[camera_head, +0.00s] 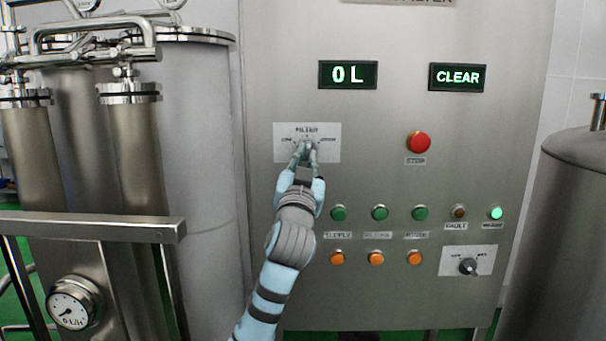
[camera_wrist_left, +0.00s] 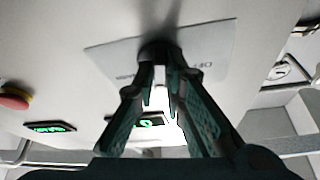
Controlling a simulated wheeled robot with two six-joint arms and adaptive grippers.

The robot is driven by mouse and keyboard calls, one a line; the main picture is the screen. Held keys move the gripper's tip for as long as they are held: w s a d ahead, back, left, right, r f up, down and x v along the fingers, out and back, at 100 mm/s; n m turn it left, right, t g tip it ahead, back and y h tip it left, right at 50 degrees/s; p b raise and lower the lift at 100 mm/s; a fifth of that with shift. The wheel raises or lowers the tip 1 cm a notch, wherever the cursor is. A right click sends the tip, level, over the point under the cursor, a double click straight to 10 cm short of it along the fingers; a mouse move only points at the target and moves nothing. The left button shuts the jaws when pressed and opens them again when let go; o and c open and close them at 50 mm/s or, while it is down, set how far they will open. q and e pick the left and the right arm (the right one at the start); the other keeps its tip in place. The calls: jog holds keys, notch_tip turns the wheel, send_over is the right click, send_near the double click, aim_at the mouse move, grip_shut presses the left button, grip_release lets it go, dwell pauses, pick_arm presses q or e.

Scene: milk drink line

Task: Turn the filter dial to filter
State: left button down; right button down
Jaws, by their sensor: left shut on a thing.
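The filter dial (camera_wrist_left: 160,50) is a dark knob on a white label plate (camera_head: 328,151) marked FILTER, on the upper left of the steel panel. My left gripper (camera_head: 305,148) is at the dial with its fingers shut on it. In the left wrist view the two fingertips (camera_wrist_left: 163,68) close on the sides of the dark knob. The fingers hide most of the dial in the head view, so I cannot tell which mark it points to. My right gripper is not in view.
A red stop button (camera_head: 419,142) is right of the dial. Green buttons (camera_head: 380,213) and orange buttons (camera_head: 376,258) lie below it. A second dial (camera_head: 468,266) is at lower right. Displays read 0 L (camera_head: 348,75) and CLEAR (camera_head: 457,78). Steel tanks (camera_head: 190,120) stand left.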

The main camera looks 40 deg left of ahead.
pick_arm(q)
jog(key=shift+d+r+n+g+y+b, duration=0.1)
jog(key=shift+n+g+y+b, duration=0.15)
jog(key=shift+n+y+b, duration=0.5)
jog(key=shift+r+n+g+y+b, duration=0.15)
jog(key=shift+n+g+b, duration=0.15)
jog(key=shift+n, duration=0.85)
jog(key=c, duration=1.7)
grip_release()
jog(key=shift+o, duration=0.2)
jog(key=shift+f, duration=0.15)
jog(key=shift+w, duration=0.1)
jog(key=shift+f, duration=0.15)
jog(key=v, duration=1.2)
